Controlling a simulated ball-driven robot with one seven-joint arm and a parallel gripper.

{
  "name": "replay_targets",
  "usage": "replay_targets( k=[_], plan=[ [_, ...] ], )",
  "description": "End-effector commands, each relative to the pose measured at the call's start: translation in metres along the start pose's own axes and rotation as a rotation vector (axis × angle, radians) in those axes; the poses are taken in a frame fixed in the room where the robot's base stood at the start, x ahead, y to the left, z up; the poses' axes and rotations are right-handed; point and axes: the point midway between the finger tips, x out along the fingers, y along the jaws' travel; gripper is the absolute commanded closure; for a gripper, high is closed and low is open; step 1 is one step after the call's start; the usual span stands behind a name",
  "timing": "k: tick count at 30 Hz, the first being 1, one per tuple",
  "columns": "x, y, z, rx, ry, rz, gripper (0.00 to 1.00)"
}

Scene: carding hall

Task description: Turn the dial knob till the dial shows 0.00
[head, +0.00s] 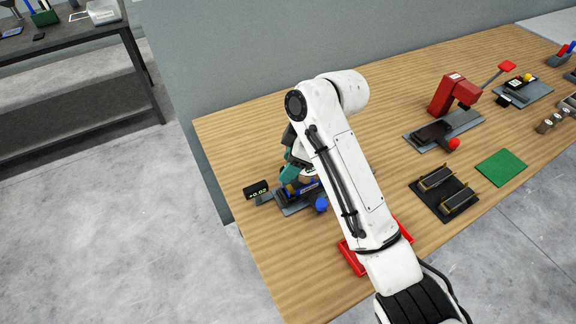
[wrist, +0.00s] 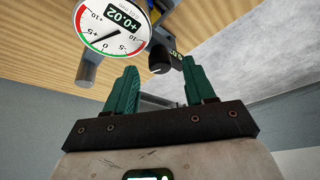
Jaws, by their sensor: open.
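The round white dial (wrist: 113,27) has a red and green rim and reads +0.02 in the wrist view. A small black display (head: 257,191) in the head view also reads +0.02. The black dial knob (wrist: 160,58) shows in the wrist view, right of and below the dial face. My gripper (wrist: 159,72) is open, its two teal fingers apart, with the knob between the fingertips in the picture. I see no finger touching it. In the head view my gripper (head: 290,172) is partly behind my arm, which hides the knob.
The dial's grey base (head: 290,208), with a blue ball knob (head: 321,204), stands near the bench's left edge. A red tray (head: 352,262) lies nearby, partly under my arm. A red press (head: 455,93), black fixture (head: 445,192) and green mat (head: 502,167) stand further right.

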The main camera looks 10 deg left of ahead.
Motion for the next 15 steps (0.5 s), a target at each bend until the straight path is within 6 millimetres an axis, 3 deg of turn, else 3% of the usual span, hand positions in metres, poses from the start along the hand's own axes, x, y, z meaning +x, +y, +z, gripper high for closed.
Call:
replay_targets(
  k=[11, 15],
  plan=[
    [-0.075, 0.001, 0.000, 0.001, -0.001, 0.005, 0.46],
    [-0.086, 0.001, 0.000, 0.002, -0.001, 0.003, 0.46]
  ],
)
